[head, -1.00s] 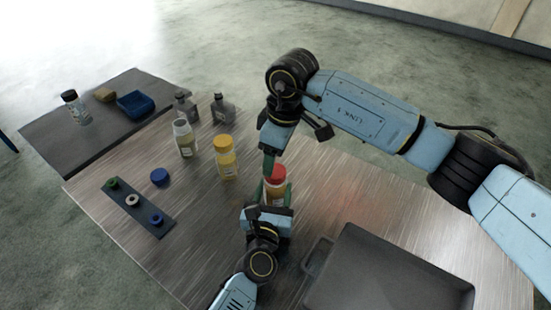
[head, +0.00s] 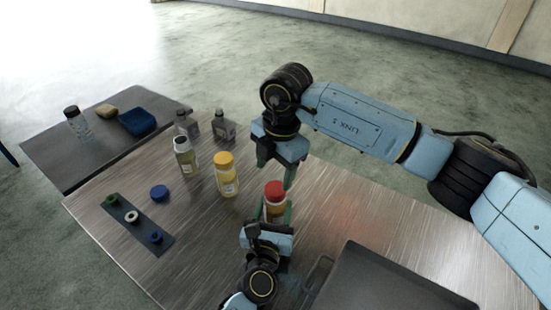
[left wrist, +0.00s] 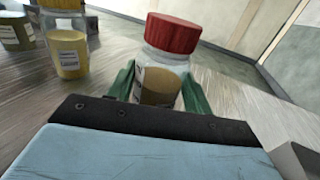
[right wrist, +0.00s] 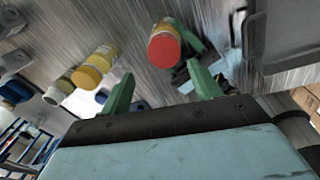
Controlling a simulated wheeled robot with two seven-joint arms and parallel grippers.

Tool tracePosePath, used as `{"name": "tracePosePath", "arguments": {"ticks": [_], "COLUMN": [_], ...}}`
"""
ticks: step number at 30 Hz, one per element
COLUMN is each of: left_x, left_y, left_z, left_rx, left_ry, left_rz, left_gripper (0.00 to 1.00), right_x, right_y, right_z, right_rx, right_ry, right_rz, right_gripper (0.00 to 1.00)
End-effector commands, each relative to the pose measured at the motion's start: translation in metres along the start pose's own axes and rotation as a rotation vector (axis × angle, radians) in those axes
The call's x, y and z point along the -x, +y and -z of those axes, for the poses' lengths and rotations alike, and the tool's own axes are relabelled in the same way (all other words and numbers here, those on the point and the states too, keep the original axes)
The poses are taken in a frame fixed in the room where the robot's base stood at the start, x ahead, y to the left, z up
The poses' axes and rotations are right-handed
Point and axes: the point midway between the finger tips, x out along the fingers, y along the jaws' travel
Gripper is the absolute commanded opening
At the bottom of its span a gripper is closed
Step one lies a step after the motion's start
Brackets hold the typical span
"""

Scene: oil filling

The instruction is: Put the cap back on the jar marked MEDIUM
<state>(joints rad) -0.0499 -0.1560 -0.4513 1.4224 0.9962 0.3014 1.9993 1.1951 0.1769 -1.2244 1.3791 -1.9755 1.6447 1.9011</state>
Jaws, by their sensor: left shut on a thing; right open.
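A jar with a red cap (head: 275,189) stands at the middle of the table. My left gripper (head: 272,216) is shut around its body; the left wrist view shows the green fingers on both sides of the jar (left wrist: 158,86). The red cap sits on the jar's mouth. My right gripper (head: 276,170) is open and empty, above and behind the red cap, apart from it. A jar without a coloured cap (head: 185,160) and a yellow-capped jar (head: 226,178) stand to the left. A loose blue cap (head: 159,193) lies on the table. The jar labels are too small to read.
A dark strip (head: 135,222) with green, white and blue rings lies at the left. A side table holds a bottle (head: 77,122), a sponge (head: 106,111) and a blue tray (head: 138,122). A dark grey tray (head: 385,285) lies at front right.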

Motion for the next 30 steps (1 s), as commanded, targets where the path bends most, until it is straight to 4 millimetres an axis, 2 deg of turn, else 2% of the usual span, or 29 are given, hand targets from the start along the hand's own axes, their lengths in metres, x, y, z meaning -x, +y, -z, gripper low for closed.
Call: {"name": "tracePosePath", "arguments": {"ticks": [30], "left_x": [0.0], "left_y": [0.0], "left_z": [0.0], "left_rx": [-0.001], "left_ry": [0.0], "left_rz": [-0.001], "left_gripper": [0.0], "right_x": [0.015], "right_y": [0.002], "right_z": [0.001], "right_rx": [2.003], "right_ry": [0.045], "right_rz": [0.077], "right_gripper": [0.63]}}
